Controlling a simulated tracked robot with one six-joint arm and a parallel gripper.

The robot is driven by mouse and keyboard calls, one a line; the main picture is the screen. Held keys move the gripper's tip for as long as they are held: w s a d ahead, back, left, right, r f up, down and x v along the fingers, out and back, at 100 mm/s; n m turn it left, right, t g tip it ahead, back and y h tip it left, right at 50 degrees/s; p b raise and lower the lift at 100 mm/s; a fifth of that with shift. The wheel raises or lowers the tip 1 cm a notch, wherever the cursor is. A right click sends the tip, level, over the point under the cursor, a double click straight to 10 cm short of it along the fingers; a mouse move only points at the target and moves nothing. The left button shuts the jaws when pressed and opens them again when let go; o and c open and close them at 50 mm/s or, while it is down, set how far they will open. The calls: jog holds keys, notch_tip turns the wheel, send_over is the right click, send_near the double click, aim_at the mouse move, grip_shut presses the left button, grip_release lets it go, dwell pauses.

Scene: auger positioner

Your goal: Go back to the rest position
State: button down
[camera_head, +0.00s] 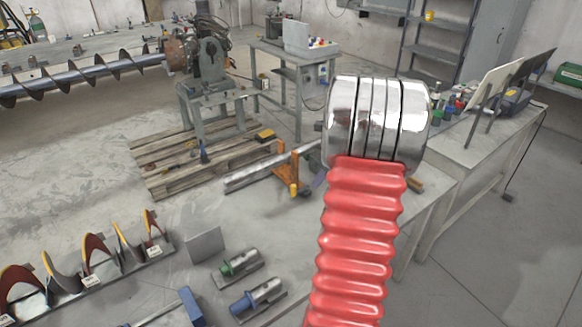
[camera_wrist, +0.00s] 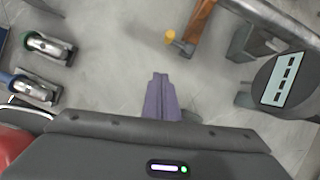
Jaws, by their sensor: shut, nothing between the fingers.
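My gripper (camera_wrist: 161,78) shows in the wrist view as purple-grey fingers closed together, with nothing between them. It hangs over bare grey floor. In the head view my own red ribbed arm cover and shiny metal joint fill the middle right and hide most of the gripper. Two metal cylinders, one with a green end (camera_head: 238,264) and one with a blue end (camera_head: 258,298), lie on the floor at the lower middle. They also show at the left of the wrist view, apart from the fingers.
A long auger (camera_head: 85,72) rests at the back left by a machine on a wooden pallet (camera_head: 160,165). Curved flight pieces (camera_head: 90,245) stand at lower left. A workbench (camera_head: 470,150) stands at right. An orange stand (camera_head: 288,172) is behind my arm. Open floor lies at left.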

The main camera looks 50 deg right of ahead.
jog(key=shift+n, duration=0.3)
jog(key=s+a+f+n+g, duration=0.1)
jog(key=s+a+f+n, duration=0.1)
jog(key=s+a+n, duration=0.45)
jog(key=s+a+r+n, duration=0.1)
jog(key=a+r+n, duration=0.4)
jog(key=a+n, duration=0.4)
jog(key=s+a+r+n+t, duration=0.1)
jog(key=a+r+n, duration=0.4)
jog(key=a+n, duration=0.5)
jog(key=a+r+n+t, duration=0.1)
jog(key=a+r+n, duration=0.4)
jog(key=a, duration=1.7)
jog(key=n, duration=0.4)
jog(key=shift+s+a+r, duration=0.2)
jog(key=shift+s+r, duration=0.15)
jog(key=shift+s, duration=0.05)
jog(key=shift+d, duration=0.15)
